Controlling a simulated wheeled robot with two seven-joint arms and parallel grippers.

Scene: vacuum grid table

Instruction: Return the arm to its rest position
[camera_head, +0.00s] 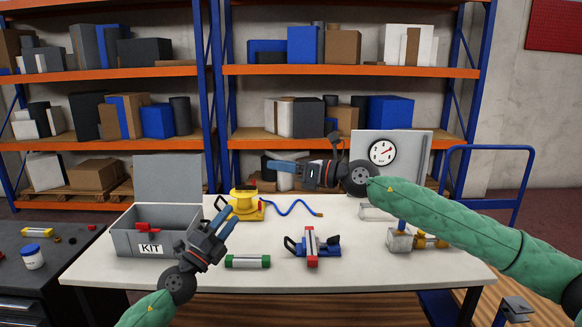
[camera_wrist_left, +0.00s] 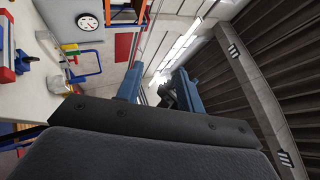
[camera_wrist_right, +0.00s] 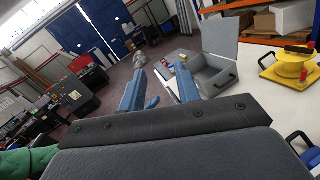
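My left gripper (camera_head: 225,221) is raised above the table's front left part, just right of the grey KIT box (camera_head: 122,242). Its blue fingers point up and are apart, with nothing between them; the left wrist view (camera_wrist_left: 158,82) also shows them apart. My right arm reaches in from the right across the table. My right gripper (camera_head: 270,166) is held high over the table's back middle, with its fingers pointing left. In the right wrist view (camera_wrist_right: 155,80) its blue fingers are spread and empty. Neither gripper touches anything.
On the white table (camera_head: 350,275) are a yellow reel (camera_head: 245,204) with a blue hose, a green-capped cylinder (camera_head: 248,261), a red-and-blue clamp device (camera_head: 312,246), a gauge panel (camera_head: 383,152) and a small metal-and-brass fitting (camera_head: 400,240). A dark cabinet (camera_head: 40,275) stands left.

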